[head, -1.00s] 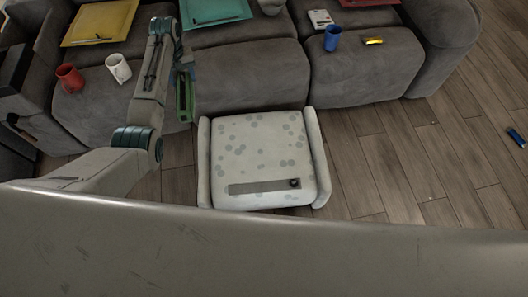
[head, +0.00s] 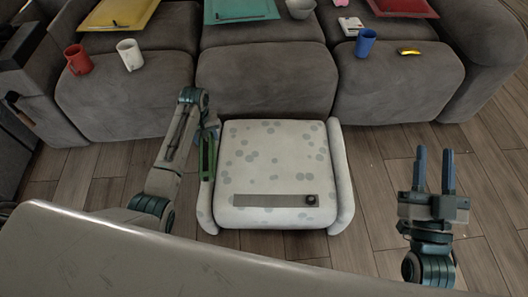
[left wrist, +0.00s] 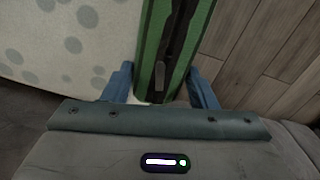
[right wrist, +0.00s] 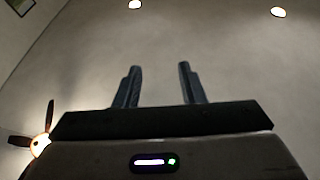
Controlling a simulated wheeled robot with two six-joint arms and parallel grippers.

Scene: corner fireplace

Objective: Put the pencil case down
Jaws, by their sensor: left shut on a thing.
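The pencil case (head: 207,158) is green with a dark middle strip. In the head view it hangs lengthwise over the left armrest of the white spotted seat; I cannot tell whether it touches it. My left gripper (head: 208,130) is shut on its far end. In the left wrist view the pencil case (left wrist: 172,40) runs up from between the blue fingers (left wrist: 160,88), with the spotted seat on the left and wood floor on the right. My right gripper (head: 434,158) is open and empty over the floor at the right.
The spotted seat (head: 272,160) has a clear top except for a grey strip (head: 275,200) with a dark knob. Behind it, the grey sofa (head: 265,80) bears a red mug (head: 78,60), a white mug (head: 130,54), a blue cup (head: 366,42) and trays. Floor (head: 385,165) is free at right.

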